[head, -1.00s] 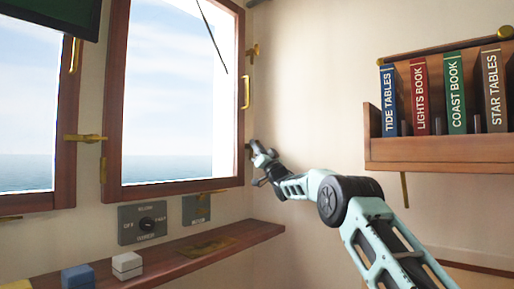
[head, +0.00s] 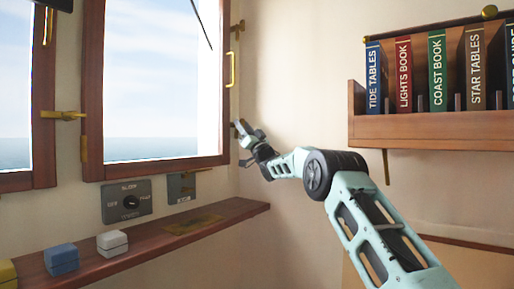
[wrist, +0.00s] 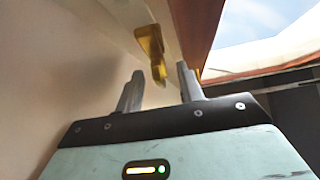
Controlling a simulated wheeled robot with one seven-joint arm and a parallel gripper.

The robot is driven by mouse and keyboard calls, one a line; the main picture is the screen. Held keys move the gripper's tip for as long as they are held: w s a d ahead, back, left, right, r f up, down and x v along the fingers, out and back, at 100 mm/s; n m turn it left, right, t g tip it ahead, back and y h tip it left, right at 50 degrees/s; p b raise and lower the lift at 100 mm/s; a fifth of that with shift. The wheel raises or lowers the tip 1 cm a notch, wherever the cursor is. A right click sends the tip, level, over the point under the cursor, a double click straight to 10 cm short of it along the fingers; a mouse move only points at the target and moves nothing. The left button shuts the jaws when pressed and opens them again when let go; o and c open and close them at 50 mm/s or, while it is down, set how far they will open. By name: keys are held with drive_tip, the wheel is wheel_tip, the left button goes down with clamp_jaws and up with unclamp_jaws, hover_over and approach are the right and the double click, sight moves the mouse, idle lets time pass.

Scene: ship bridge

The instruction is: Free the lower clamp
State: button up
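My gripper (head: 243,131) is at the lower right edge of the right window's wooden frame (head: 228,110). In the wrist view its two grey fingers (wrist: 160,82) stand apart with nothing gripped. The brass lower clamp (wrist: 150,42) shows just ahead of the fingers, on the pale wall strip beside the wooden frame. Its narrow tip hangs down in the picture, between the two fingertips; I cannot tell whether it touches either one. In the head view my gripper largely hides this clamp. The brass upper clamp (head: 237,27) is on the same side, above a brass handle (head: 229,70).
A wooden ledge (head: 150,240) below the window carries a white box (head: 112,244) and a blue box (head: 62,260). A dial panel (head: 127,202) is on the wall above it.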

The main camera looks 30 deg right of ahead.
drive_tip(key=b+v, duration=0.2)
drive_tip(key=v, duration=1.4)
drive_tip(key=shift+s, duration=0.2)
drive_tip(key=shift+o, duration=0.3)
drive_tip(key=shift+d, duration=0.1)
